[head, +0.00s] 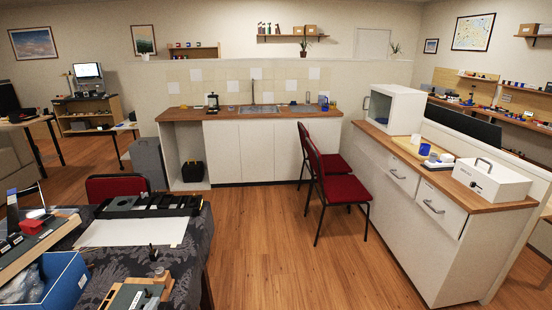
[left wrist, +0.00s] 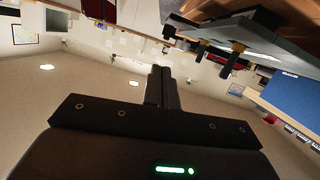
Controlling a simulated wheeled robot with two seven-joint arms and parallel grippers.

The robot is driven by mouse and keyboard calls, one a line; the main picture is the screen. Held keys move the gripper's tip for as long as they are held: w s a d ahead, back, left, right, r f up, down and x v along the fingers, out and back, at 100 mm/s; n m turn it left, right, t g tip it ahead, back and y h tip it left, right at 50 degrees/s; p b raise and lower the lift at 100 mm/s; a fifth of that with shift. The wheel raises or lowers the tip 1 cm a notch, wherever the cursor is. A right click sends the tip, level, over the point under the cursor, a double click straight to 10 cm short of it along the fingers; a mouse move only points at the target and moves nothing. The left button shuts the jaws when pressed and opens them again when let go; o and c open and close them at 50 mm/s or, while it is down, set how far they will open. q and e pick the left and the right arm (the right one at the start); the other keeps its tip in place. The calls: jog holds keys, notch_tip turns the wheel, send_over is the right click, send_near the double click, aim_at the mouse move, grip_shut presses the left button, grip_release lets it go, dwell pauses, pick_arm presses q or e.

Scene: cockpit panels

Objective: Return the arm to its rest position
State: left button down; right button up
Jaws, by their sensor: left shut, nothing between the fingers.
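My left gripper shows clearly in the left wrist view (left wrist: 163,72); its dark fingers are together with nothing between them. My right gripper is not in view.
A blue box (head: 62,284) stands at the lower left and also shows in the wrist view (left wrist: 296,100). The patterned tablecloth (head: 195,265) carries a white sheet (head: 130,233) and a black tray. A red chair (head: 335,188) and open wooden floor lie beyond.

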pick_arm(q)
jog(key=f+b, duration=0.1)
jog(key=w+f+b, duration=0.1)
jog(key=f+b, duration=0.1)
jog(key=shift+w, duration=0.1)
jog(key=shift+f+b, duration=0.65)
jog(key=shift+d+r, duration=0.1)
jog(key=shift+d, duration=0.05)
